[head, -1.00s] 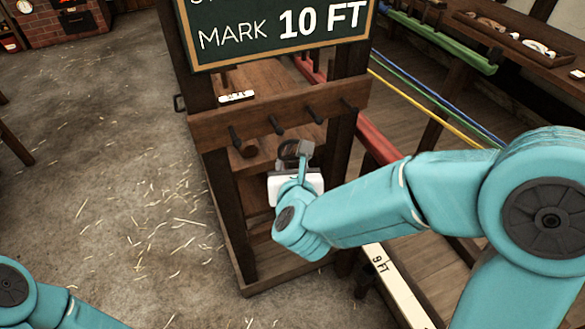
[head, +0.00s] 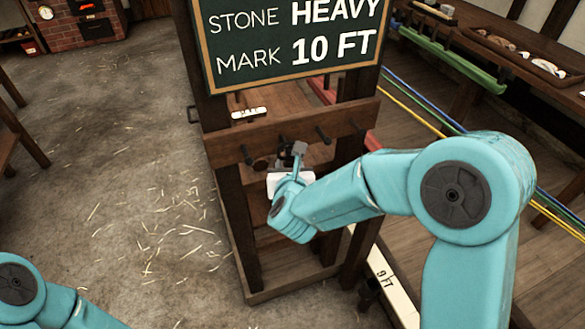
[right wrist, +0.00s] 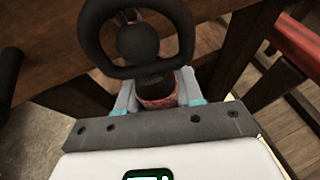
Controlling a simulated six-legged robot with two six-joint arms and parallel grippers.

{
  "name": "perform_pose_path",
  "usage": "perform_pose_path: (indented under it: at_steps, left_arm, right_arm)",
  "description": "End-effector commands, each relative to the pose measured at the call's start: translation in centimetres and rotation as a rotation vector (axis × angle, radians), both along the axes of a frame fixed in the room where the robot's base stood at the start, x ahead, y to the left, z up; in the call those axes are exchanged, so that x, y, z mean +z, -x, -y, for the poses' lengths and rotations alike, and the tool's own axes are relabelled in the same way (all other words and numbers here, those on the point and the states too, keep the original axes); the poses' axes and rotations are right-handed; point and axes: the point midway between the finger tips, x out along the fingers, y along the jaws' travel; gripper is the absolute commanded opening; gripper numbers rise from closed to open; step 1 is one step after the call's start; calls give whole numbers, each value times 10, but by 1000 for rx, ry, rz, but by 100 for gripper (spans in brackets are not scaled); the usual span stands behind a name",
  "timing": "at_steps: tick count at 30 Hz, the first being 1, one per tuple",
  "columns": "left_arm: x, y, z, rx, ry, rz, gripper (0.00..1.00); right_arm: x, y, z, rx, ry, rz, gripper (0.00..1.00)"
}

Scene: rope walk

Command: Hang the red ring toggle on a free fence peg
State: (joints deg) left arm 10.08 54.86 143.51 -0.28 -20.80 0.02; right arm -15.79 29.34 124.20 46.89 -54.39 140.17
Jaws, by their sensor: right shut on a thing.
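My right gripper (right wrist: 158,100) is shut on the red toggle (right wrist: 158,93), whose short red body shows between the fingers. Its dark ring (right wrist: 183,20) stands up beyond the fingertips. A round black peg end (right wrist: 138,42) shows through the ring's opening; I cannot tell whether the ring is around the peg or only in front of it. In the head view the right gripper (head: 289,160) is at the wooden peg rail (head: 225,148), covering part of it. Bare dark pegs show at the left (head: 247,155) and right (head: 323,135). My left gripper is out of view.
A chalkboard (head: 225,50) is fixed above the rail between dark posts. A white label (head: 249,114) lies behind the rail. Coloured ropes (head: 420,108) and a green trough (head: 450,60) lie to the right. The straw-strewn floor at left is open.

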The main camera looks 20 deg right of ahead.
Motion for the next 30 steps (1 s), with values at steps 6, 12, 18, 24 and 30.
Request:
perform_pose_path:
  at_steps: [6, 12, 18, 24, 30]
  left_arm:
    - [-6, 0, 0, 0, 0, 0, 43]
    - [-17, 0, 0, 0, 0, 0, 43]
    - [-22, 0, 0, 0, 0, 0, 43]
    - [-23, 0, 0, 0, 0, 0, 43]
    - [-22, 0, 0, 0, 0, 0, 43]
  right_arm:
    - [-8, -12, -1, 1, -1, 1, 5]
    - [-11, -18, -1, 0, -1, 1, 5]
    - [-11, -20, -1, 0, -1, 1, 5]
    - [-10, -20, -1, 0, -1, 0, 5]
    - [-10, -20, -1, 0, -1, 0, 5]
